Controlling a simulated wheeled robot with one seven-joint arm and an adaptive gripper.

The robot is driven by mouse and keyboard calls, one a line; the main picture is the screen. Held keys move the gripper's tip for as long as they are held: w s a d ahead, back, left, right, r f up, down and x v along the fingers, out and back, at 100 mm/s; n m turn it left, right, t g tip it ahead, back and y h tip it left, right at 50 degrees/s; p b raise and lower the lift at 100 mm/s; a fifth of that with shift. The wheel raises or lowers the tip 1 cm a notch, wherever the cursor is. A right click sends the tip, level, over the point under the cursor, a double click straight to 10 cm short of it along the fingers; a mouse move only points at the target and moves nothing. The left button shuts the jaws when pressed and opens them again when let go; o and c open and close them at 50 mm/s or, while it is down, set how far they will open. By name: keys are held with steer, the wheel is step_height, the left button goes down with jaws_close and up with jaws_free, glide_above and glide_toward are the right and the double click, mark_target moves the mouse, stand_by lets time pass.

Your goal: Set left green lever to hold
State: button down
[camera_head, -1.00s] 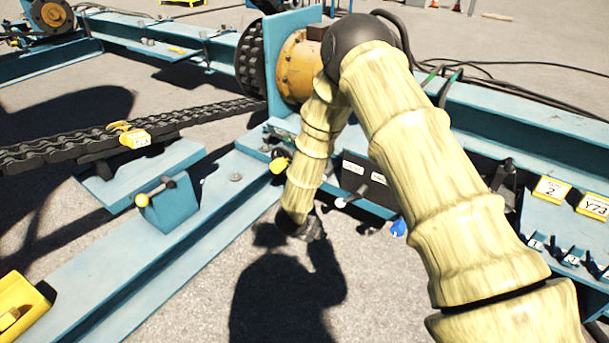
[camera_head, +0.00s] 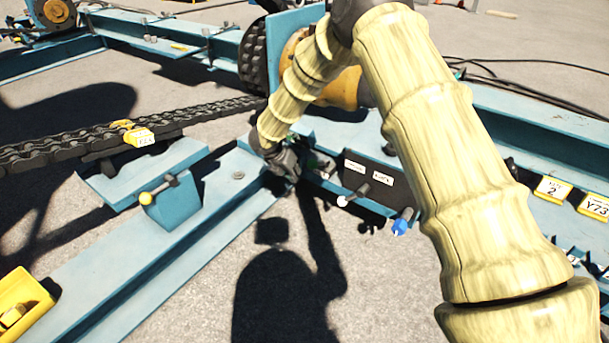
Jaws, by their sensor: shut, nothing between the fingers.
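My gripper (camera_head: 287,172) is at the end of my arm near the picture's middle, by the left end of the black control box (camera_head: 365,180). Its fingers are small and dark, shut with nothing between them. A small dark green part shows just right of the gripper; I cannot tell whether it is the green lever or whether the gripper touches it. The box has two white labels, too small to read surely. A white-knobbed lever (camera_head: 347,199) and a blue-knobbed lever (camera_head: 401,225) stick out right of the gripper.
A yellow-knobbed lever (camera_head: 157,191) stands on a blue block (camera_head: 176,207) at left. A heavy chain (camera_head: 70,147) runs behind it. Blue steel beams (camera_head: 140,255) cross the ground. A yellow crate (camera_head: 22,300) is at lower left. Open pavement lies in front of the box.

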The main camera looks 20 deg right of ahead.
steer(key=b+x, duration=0.4)
steer(key=x, duration=0.6)
steer(key=w+r, duration=0.1)
steer(key=w+d+r+b, duration=0.1)
steer(key=r, duration=0.1)
steer(key=shift+w+d, duration=0.1)
steer(key=shift+d, duration=0.15)
steer(key=shift+d+r, duration=0.1)
steer(key=shift+r, duration=0.1)
